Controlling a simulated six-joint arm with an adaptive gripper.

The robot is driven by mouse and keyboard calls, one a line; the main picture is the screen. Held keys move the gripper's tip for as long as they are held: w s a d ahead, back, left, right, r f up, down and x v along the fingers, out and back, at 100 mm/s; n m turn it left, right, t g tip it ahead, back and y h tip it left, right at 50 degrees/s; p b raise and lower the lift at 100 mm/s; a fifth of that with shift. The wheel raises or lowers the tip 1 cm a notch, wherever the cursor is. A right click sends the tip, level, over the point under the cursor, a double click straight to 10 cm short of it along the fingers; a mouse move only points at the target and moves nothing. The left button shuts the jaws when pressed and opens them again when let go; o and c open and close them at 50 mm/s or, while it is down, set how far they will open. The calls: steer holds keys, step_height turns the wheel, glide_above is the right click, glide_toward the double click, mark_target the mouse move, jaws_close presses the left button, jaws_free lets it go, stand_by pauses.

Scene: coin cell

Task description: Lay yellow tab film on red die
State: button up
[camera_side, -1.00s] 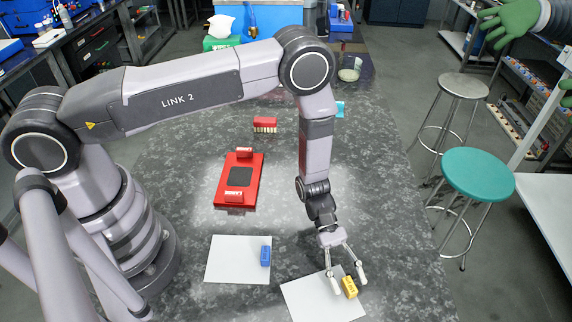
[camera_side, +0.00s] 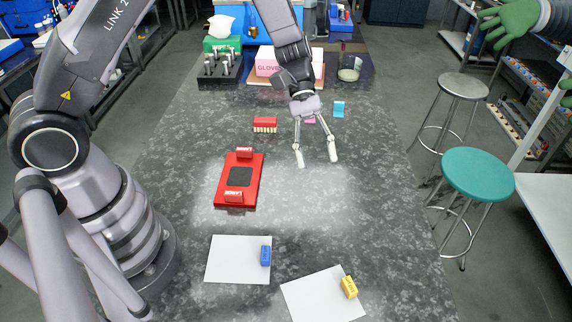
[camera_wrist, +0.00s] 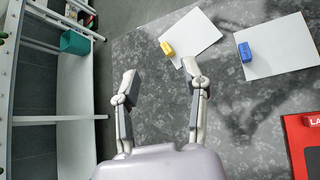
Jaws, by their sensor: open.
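The yellow tab film is a white sheet (camera_side: 316,297) with a yellow tab (camera_side: 349,287) on its right edge. It lies flat on the table at the front, apart from the red die. In the wrist view the yellow tab (camera_wrist: 167,49) is at the top middle, beyond my fingertips. The red die (camera_side: 224,190) is a flat red plate with a dark square in its middle and a raised red block at each end. It shows partly at the right edge of the wrist view (camera_wrist: 297,143). My gripper (camera_side: 316,160) is open and empty, above the table to the right of the die.
A second white sheet (camera_side: 232,259) with a blue tab (camera_side: 265,256) lies left of the yellow-tab sheet. Behind the die are a red block with pale pins (camera_side: 265,125), a cyan item (camera_side: 339,108), a black rack (camera_side: 222,70) and a pink glove box (camera_side: 270,62).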

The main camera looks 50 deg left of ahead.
steer(key=s+a+r+m+t+y, duration=0.2)
steer(key=s+a+r, duration=0.15)
steer(key=r, duration=0.35)
steer(key=s+a+r+m+t+y, duration=0.2)
steer(key=s+a+r+m, duration=0.1)
steer(key=a+r, duration=0.3)
steer(key=s+a+r+m+t+y, duration=0.3)
steer(key=s+a+r+t+y, duration=0.2)
steer(key=s+a, duration=0.4)
step_height(320, 180, up, 3)
steer(key=shift+s+a+f+t, duration=0.15)
steer(key=shift+s+t, duration=0.65)
steer(key=shift+s, duration=0.4)
steer(key=shift+o, duration=0.5)
